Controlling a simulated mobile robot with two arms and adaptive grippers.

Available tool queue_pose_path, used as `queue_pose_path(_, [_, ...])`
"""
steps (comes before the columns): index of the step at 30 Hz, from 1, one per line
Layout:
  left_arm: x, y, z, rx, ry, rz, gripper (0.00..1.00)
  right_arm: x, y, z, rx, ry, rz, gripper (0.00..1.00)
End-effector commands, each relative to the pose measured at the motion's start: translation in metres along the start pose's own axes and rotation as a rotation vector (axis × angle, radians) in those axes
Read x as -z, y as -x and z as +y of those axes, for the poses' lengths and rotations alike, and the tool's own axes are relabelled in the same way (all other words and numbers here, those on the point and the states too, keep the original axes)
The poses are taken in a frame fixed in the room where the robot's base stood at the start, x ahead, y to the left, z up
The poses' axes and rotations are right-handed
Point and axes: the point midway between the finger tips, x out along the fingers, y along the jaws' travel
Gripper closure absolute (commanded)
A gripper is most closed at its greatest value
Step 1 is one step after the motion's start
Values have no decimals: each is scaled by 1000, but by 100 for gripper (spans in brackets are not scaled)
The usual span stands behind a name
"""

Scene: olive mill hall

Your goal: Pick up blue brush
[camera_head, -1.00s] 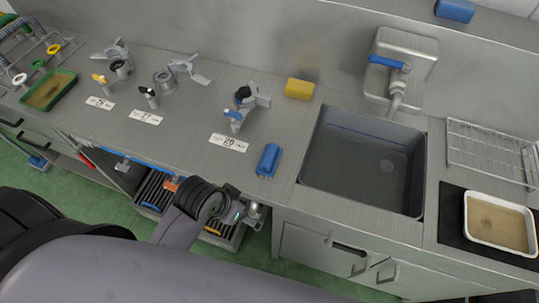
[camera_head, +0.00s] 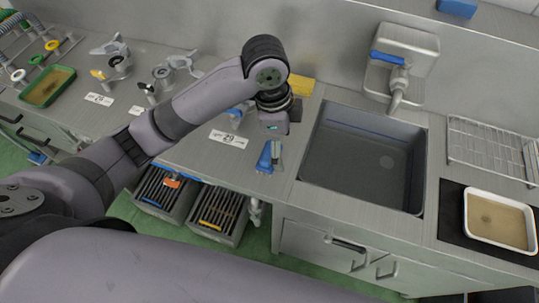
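A small blue block-like object, which looks like the blue brush (camera_head: 264,160), lies on the steel counter just left of the sink. My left arm reaches across from the left, and its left gripper (camera_head: 274,148) points down over the brush. The gripper's lower end partly covers the brush. I cannot tell whether its fingers touch the brush or how far apart they are. My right gripper is not in view.
A sink (camera_head: 362,160) is right of the brush. A yellow sponge (camera_head: 301,87) lies behind the gripper, partly hidden. Metal fittings and a number label (camera_head: 228,138) are to the left. A white tray (camera_head: 466,211) stands at far right. Crates (camera_head: 217,232) sit below the counter.

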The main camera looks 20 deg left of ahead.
Motion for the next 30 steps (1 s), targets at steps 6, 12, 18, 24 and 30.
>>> queue_pose_path(6, [-22,46,-27,-31,-123,-137,0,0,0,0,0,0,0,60])
queue_pose_path(12, [-30,54,-32,-52,-149,-174,0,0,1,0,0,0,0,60])
queue_pose_path(18, [-37,20,-29,-57,-149,-174,0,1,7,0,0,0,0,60])
queue_pose_path(24, [-44,-23,-28,-55,-148,-174,0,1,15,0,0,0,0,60])
queue_pose_path(30, [-49,-54,-27,-52,-149,-172,0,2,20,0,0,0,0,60])
